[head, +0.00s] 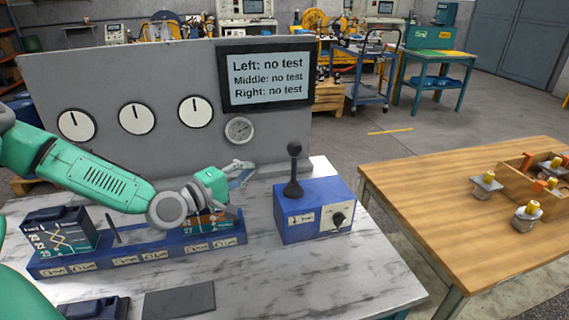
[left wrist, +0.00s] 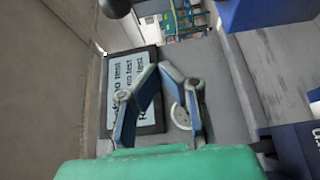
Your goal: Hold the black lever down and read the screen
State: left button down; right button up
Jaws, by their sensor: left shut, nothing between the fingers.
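The black lever (head: 294,170) stands upright on a blue box (head: 310,213) that has a dial on its front. The screen (head: 268,77) on the grey panel reads "Left: no test, Middle: no test, Right: no test". It also shows sideways in the left wrist view (left wrist: 133,92). My left gripper (head: 244,170) is shut and empty, left of the lever and apart from it. Its fingertips meet in the left wrist view (left wrist: 160,68), in front of the screen. My right gripper is not in view.
A blue rack (head: 140,254) with labelled blocks and a small grey lever stands under my left arm. The grey panel (head: 110,85) with several gauges rises behind. A wooden table (head: 440,200) with metal parts stands at right. The marble tabletop front right is clear.

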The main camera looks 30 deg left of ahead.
aim_at(294, 162)
pick_arm(q)
jog(key=w+d, duration=0.1)
jog(key=w, duration=0.1)
jog(key=w+d, duration=0.2)
jog(key=w, duration=0.1)
jog(key=w+d, duration=0.2)
jog(key=w, duration=0.1)
jog(key=shift+w, duration=0.25)
jog(key=shift+s+d, duration=0.2)
jog(key=shift+d, duration=0.25)
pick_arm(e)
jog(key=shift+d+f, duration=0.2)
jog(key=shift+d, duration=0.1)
pick_arm(q)
jog(key=shift+a, duration=0.1)
